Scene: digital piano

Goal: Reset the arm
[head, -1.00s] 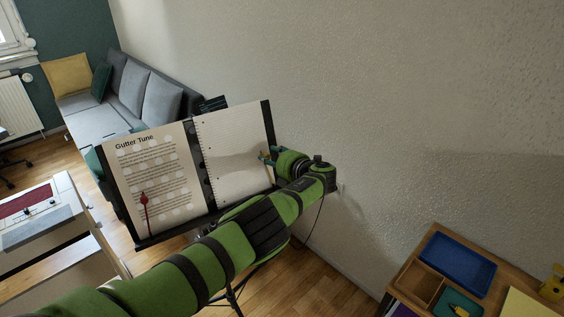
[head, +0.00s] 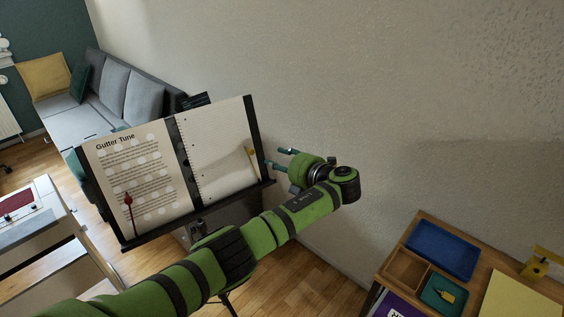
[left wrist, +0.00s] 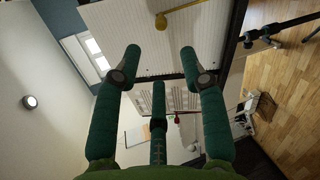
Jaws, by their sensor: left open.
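My left arm reaches in from the bottom left of the head view. My left gripper (head: 281,157) is open and empty, just right of the music stand (head: 196,218), its fingers pointing back toward the stand. In the left wrist view the spread green fingers of the gripper (left wrist: 160,55) have nothing between them. A lined notebook page (head: 215,150) and a printed "Gutter Tune" sheet (head: 130,170) rest on the stand. A yellow-tipped piece (head: 252,152) lies against the notebook page, apart from the fingers. A red-tipped piece (head: 128,199) lies against the printed sheet. My right gripper is not seen.
A textured wall (head: 400,90) stands behind my gripper. At the right is a wooden table (head: 430,222) with a blue tray (head: 441,248) and a green tray (head: 436,300). A grey sofa (head: 112,95) is at the back left. A white unit (head: 60,225) stands at left.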

